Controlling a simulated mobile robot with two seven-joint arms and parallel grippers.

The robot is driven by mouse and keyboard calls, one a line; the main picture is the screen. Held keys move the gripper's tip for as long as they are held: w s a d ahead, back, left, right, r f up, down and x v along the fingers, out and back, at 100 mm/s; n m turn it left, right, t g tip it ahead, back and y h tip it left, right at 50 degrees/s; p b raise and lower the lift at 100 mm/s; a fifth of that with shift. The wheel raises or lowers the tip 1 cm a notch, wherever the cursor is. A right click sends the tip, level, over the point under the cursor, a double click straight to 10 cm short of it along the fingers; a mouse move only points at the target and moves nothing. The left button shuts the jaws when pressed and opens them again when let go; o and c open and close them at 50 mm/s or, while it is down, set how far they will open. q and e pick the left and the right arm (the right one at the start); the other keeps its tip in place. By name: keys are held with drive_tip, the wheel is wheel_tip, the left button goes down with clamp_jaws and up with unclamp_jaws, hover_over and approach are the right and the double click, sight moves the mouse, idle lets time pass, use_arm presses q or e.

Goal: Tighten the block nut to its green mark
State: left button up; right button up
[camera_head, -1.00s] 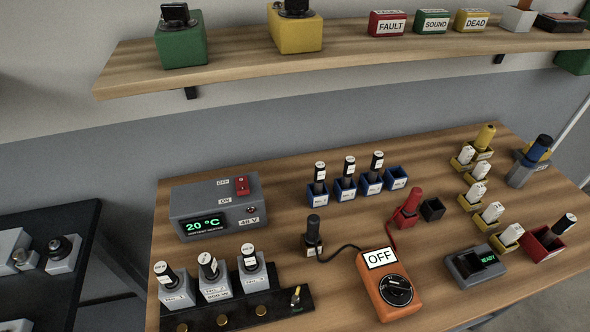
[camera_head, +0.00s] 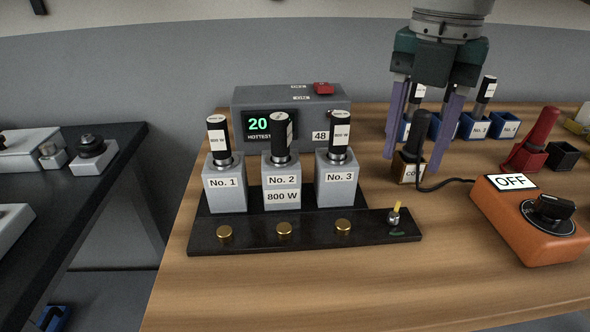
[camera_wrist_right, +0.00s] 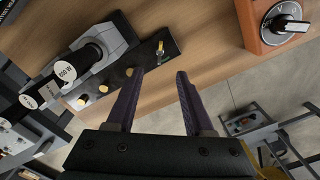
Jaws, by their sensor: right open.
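The block nut (camera_head: 394,217) is a small metal nut with a yellow pointer, at the right end of the black block (camera_head: 310,240). A green mark (camera_head: 397,234) lies on the block just in front of it; the pointer stands up, away from the mark. The nut (camera_wrist_right: 160,50) also shows in the right wrist view, beyond my fingertips. My right gripper (camera_head: 411,166) is open and empty, fingers pointing down, above and behind the nut and apart from it. It also shows in the right wrist view (camera_wrist_right: 159,74). My left gripper is not in view.
Three grey heater blocks (camera_head: 281,200) with black-handled cartridges stand behind the black block, left of the nut. A dark post (camera_head: 411,150) with a cable is near my right fingers. The table front is clear.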

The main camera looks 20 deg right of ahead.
sight(396, 208)
wheel_tip(396, 208, down, 10)
drive_tip(key=shift+d+r+b, duration=0.1)
drive_tip(key=shift+b, duration=0.4)
drive_tip(key=shift+c, duration=0.2)
clamp_jaws()
